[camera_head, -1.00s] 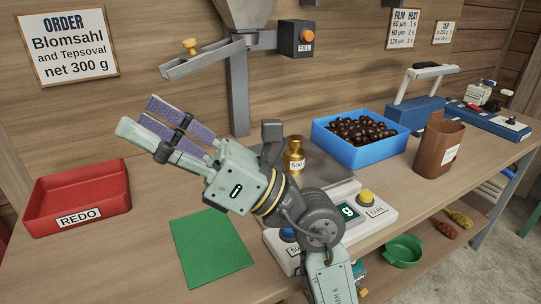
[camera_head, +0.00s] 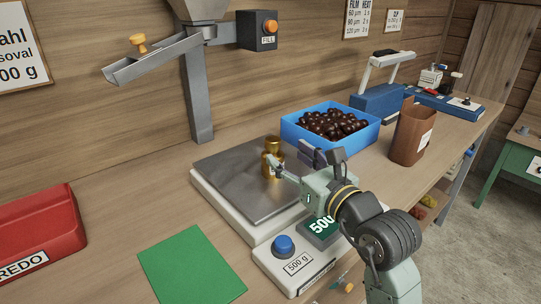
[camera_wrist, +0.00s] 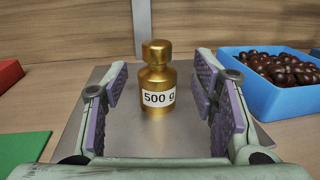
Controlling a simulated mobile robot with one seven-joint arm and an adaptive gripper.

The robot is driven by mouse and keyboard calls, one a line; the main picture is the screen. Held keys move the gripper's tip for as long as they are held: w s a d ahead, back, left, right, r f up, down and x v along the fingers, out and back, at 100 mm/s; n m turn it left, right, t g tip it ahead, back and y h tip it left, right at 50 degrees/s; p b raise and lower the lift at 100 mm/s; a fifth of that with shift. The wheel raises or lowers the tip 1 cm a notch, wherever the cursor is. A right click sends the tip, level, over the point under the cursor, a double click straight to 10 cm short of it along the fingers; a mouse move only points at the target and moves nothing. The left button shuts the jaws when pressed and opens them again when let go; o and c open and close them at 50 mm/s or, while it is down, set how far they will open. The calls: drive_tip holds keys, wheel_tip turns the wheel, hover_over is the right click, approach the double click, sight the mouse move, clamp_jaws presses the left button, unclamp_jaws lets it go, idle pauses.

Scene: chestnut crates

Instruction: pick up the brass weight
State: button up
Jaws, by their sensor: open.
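The brass weight (camera_wrist: 157,80) stands upright on the scale's metal plate (camera_wrist: 100,120), with a white "500 g" label facing my wrist camera. In the head view the brass weight (camera_head: 271,158) is near the plate's back right, partly covered by my gripper (camera_head: 290,164). In the wrist view my gripper (camera_wrist: 160,105) is open, with a purple-padded finger on each side of the weight. The weight shows between the fingers, with a gap on both sides. The scale's display (camera_head: 321,226) reads about 500, partly hidden by my arm.
A blue crate (camera_head: 365,139) of chestnuts stands behind and right of the scale, close to my gripper. A brown container (camera_head: 408,135) is farther right. A green mat (camera_head: 192,265) and a red REDO tray (camera_head: 35,230) lie left. A metal chute (camera_head: 155,60) hangs above.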

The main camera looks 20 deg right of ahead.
sight(277, 148)
drive_tip(key=w+p, duration=0.1)
drive_tip(key=w, duration=0.1)
drive_tip(key=w+a+p, duration=0.1)
drive_tip(key=w, duration=0.1)
drive_tip(key=w+p, duration=0.1)
drive_tip(key=shift+w+a+r, duration=0.2)
drive_tip(key=shift+w+a, duration=0.05)
drive_tip(key=shift+w, duration=0.15)
drive_tip(key=shift+w+f, duration=0.1)
drive_tip(key=shift+w, duration=0.2)
drive_tip(key=shift+c, duration=0.2)
clamp_jaws()
